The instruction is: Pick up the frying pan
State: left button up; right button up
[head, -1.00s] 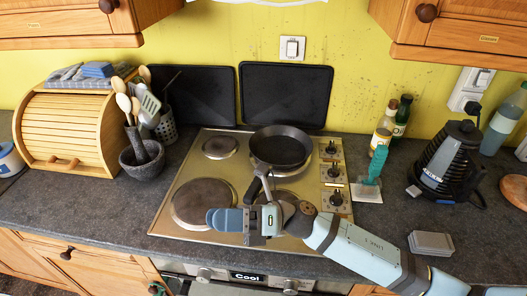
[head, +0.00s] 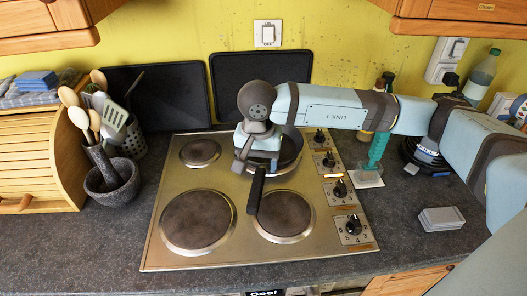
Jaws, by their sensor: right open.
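The black frying pan (head: 290,150) sits on the back right hotplate of the steel hob. Much of its bowl is hidden behind my right gripper and wrist. Its dark handle (head: 256,192) points toward me, over the left edge of the front right hotplate. My right gripper (head: 254,164) is open, at the near left side of the pan, where the handle meets the bowl. I cannot tell whether the handle lies between its fingers. My left gripper is not in view.
The hob (head: 165,235) has bare hotplates at left and front, and knobs (head: 340,188) at right. A mortar (head: 112,183) and utensils stand at left. A grey box (head: 441,219) lies front right.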

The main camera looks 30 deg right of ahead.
aim_at(256, 188)
notch_tip(256, 188, down, 6)
jog(key=shift+f+p, duration=0.1)
jog(key=shift+p, duration=0.2)
jog(key=f, duration=0.1)
jog(key=f+p, duration=0.1)
jog(key=f, duration=0.2)
jog(key=shift+w+a+f, duration=0.1)
jog(key=shift+w+a, duration=0.15)
jog(key=shift+w, duration=0.15)
jog(key=shift+f, duration=0.5)
grip_shut()
jog(key=shift+r, duration=0.1)
